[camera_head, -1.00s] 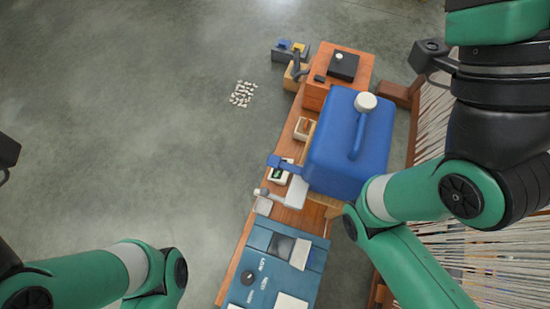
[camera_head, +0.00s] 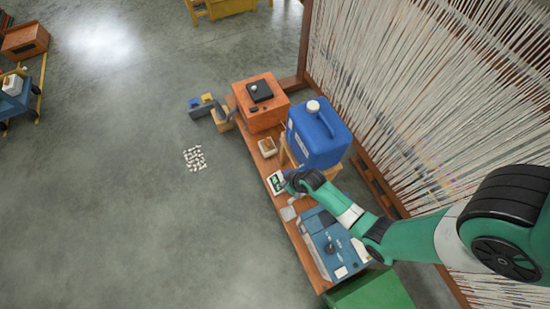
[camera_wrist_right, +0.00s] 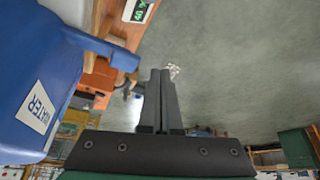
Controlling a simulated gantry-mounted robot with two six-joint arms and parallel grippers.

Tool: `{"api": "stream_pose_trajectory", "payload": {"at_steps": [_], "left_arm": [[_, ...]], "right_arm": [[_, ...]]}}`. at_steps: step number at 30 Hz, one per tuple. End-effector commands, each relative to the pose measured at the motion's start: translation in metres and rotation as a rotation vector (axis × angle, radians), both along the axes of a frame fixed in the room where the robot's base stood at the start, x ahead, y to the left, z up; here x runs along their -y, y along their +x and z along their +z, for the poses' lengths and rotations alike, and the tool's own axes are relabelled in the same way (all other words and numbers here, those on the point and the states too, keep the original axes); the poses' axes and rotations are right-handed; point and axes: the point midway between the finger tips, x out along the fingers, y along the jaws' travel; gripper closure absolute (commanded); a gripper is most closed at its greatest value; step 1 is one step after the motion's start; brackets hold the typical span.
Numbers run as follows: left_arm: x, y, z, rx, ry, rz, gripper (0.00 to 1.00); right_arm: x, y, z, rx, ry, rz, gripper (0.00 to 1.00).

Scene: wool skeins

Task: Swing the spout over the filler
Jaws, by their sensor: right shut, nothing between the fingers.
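A big blue water container (camera_head: 318,140) with a white cap stands on the wooden bench. In the right wrist view it fills the left side (camera_wrist_right: 35,75), and a blue bar, apparently its spout (camera_wrist_right: 95,44), sticks out from it to the right. My right gripper (camera_wrist_right: 161,74) is shut and empty; the spout lies left of and beyond its fingers, apart from them in the picture. In the head view my right wrist covers the spout and the fingers. I cannot pick out the filler for certain; a small pale piece (camera_head: 288,213) lies just below my wrist. My left gripper is out of view.
A scale with a lit display (camera_head: 276,182) sits beside my wrist. An orange box (camera_head: 243,97), a small tray (camera_head: 267,148) and a blue panel (camera_head: 322,232) share the bench. White strands hang at right. The floor at left is mostly clear.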

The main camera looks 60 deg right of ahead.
Motion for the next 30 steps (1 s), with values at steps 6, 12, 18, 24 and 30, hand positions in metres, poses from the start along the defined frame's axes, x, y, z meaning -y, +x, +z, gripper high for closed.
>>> {"api": "stream_pose_trajectory", "payload": {"at_steps": [6,12,18,24,30], "left_arm": [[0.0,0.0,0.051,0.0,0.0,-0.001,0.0],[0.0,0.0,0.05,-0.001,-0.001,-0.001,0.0],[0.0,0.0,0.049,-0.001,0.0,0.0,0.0],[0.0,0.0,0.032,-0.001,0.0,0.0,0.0],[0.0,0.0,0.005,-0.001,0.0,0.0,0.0]], "right_arm": [[-0.005,-0.068,0.016,-0.102,0.048,-0.082,1.0],[-0.001,-0.069,0.016,-0.101,0.049,-0.095,1.0],[-0.001,-0.068,0.016,-0.1,0.048,-0.093,1.0],[0.0,-0.064,-0.004,-0.1,0.048,-0.092,1.0],[0.005,-0.051,-0.041,-0.099,0.048,-0.092,1.0]]}}
